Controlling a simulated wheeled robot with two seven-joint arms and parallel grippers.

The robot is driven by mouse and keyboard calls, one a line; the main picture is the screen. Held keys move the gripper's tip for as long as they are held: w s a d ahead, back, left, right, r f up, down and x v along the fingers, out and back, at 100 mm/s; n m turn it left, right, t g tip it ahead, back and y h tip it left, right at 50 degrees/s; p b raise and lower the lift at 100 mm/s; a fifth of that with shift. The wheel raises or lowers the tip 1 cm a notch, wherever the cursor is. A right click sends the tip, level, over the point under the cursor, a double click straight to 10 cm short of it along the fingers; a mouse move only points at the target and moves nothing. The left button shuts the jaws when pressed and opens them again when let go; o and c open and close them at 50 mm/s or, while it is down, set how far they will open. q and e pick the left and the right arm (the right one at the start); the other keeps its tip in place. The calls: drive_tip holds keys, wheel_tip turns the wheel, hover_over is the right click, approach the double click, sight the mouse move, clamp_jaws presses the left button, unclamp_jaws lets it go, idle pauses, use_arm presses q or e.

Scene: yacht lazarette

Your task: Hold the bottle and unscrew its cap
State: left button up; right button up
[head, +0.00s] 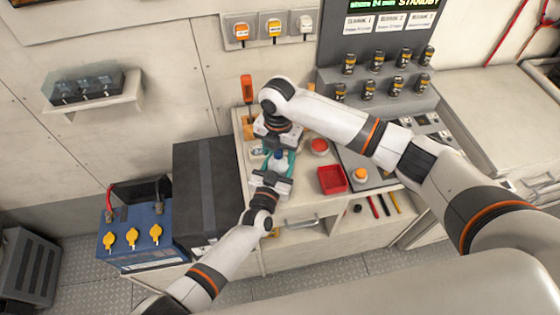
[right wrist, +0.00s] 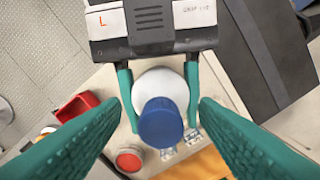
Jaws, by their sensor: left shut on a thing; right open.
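The bottle (right wrist: 163,88) has a white body and a blue cap (right wrist: 161,122), seen from above in the right wrist view. In the head view the blue cap (head: 279,154) shows between the two grippers on the bench, and most of the bottle is hidden. My left gripper (head: 275,170) is shut on the bottle body; its teal fingers (right wrist: 158,82) sit on both sides of it in the right wrist view. My right gripper (head: 280,146) is open above the bottle. Its teal fingers (right wrist: 160,128) stand wide on either side of the cap, apart from it.
A red tray (head: 332,180) and a red button (head: 319,146) are to the right on the bench. An orange-handled screwdriver (head: 247,89) stands behind to the left. A dark box (head: 205,190) and a blue battery (head: 137,232) stand left of the bench.

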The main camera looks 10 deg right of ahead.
drive_tip(key=shift+r, duration=3.9)
use_arm(q)
drive_tip(key=o, duration=1.3)
drive_tip(key=v, duration=1.2)
